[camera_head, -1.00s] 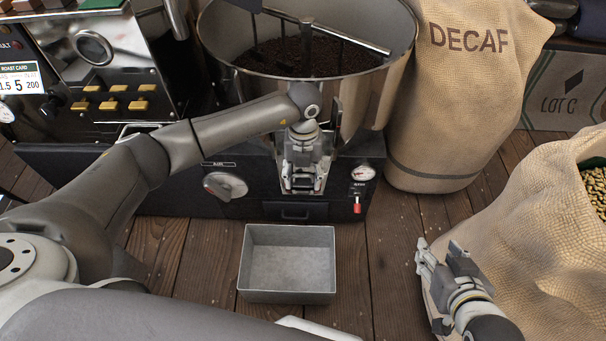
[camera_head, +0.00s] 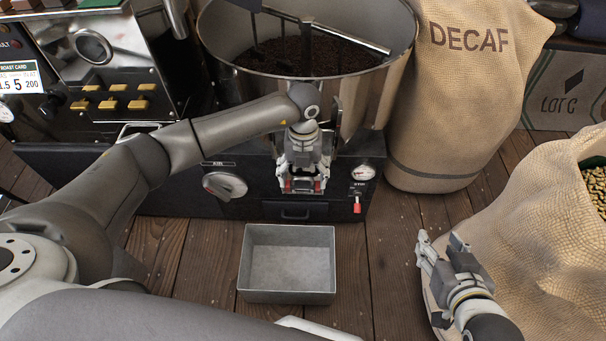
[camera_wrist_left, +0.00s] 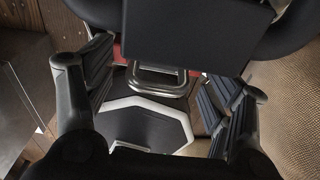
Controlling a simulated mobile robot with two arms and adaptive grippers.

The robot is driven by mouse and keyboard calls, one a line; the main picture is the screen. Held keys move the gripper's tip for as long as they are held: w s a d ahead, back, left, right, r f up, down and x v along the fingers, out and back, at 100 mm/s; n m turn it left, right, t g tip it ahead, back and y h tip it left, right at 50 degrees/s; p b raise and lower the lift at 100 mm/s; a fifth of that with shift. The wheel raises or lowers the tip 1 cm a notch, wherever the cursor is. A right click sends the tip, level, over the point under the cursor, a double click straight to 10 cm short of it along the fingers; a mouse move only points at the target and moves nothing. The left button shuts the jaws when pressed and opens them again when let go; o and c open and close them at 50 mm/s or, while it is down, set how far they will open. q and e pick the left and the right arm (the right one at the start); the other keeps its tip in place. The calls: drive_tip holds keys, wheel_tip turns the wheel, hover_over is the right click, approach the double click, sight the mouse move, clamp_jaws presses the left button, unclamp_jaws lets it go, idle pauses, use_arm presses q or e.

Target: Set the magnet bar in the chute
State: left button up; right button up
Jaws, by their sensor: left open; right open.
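My left gripper (camera_head: 303,188) is in front of the machine below the drum, open, pointing down. In the left wrist view its open fingers (camera_wrist_left: 158,95) stand apart on either side of a bent metal handle (camera_wrist_left: 165,78), seemingly the magnet bar's, not touching it. Red patches (camera_wrist_left: 194,74) show beside the handle. In the head view small red bits show at the gripper's fingers; the bar is otherwise hidden. A pale-rimmed dark opening or plate (camera_wrist_left: 150,125) lies by the handle; I cannot tell if it is the chute. My right gripper (camera_head: 440,250) is open and empty at lower right.
A grey metal tray (camera_head: 288,297) lies on the wooden floor before the machine. The drum (camera_head: 372,85) holds dark beans. A DECAF sack (camera_head: 440,110) and an open bean sack (camera_head: 540,220) stand to the right.

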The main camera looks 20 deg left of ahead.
use_arm(q)
wheel_tip(320, 180, up, 10)
idle(0.6)
idle(0.4)
